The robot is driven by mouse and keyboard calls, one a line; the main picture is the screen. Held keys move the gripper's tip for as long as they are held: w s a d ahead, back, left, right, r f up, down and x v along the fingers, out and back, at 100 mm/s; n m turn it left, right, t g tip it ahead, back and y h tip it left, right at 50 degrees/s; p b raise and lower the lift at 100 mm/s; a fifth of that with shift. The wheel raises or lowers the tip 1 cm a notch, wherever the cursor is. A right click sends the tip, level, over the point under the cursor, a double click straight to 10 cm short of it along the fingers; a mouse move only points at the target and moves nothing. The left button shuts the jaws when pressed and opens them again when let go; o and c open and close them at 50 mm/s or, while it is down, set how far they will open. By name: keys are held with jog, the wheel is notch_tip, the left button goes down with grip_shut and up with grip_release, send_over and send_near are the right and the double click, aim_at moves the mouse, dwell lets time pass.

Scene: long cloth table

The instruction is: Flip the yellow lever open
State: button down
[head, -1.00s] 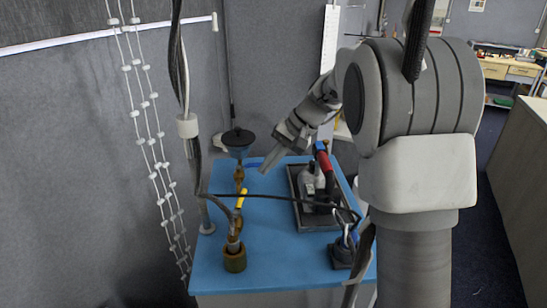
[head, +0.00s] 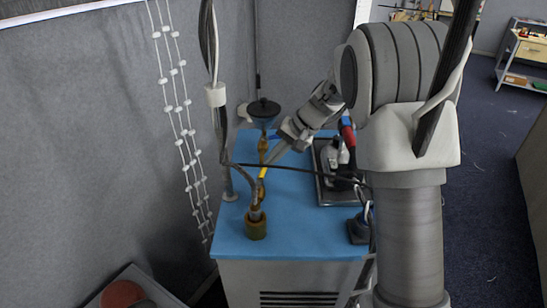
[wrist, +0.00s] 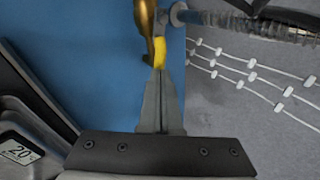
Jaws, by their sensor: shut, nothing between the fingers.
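The yellow lever (head: 262,173) sits on a brass valve pipe (head: 255,214) that rises from the blue-topped cabinet. In the wrist view the lever (wrist: 160,52) shows beside the brass fitting (wrist: 146,25), directly ahead of my fingertips. My gripper (head: 270,162) is shut and empty, slanting down from the right with its tips at the lever. In the wrist view the closed fingers (wrist: 160,72) meet the lever's near end; I cannot tell whether they touch it or are just short of it. The fingers cover part of the lever.
The blue tabletop (head: 290,230) is clear in front. A dark tray (head: 325,190) with a device stands at the right, a black clamp (head: 358,228) near the right edge. A black cable (head: 300,168) crosses behind the lever. A black-topped funnel (head: 264,110) stands at the back, hanging cables (head: 216,100) at the left.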

jog(key=shift+w+a+n+g, duration=0.25)
jog(key=shift+a+n+g, duration=0.2)
jog(key=shift+n, duration=0.3)
jog(key=shift+w+a+n+g, duration=0.2)
jog(key=shift+a+n+g, duration=0.2)
jog(key=shift+n, duration=0.35)
jog(key=shift+d, duration=0.1)
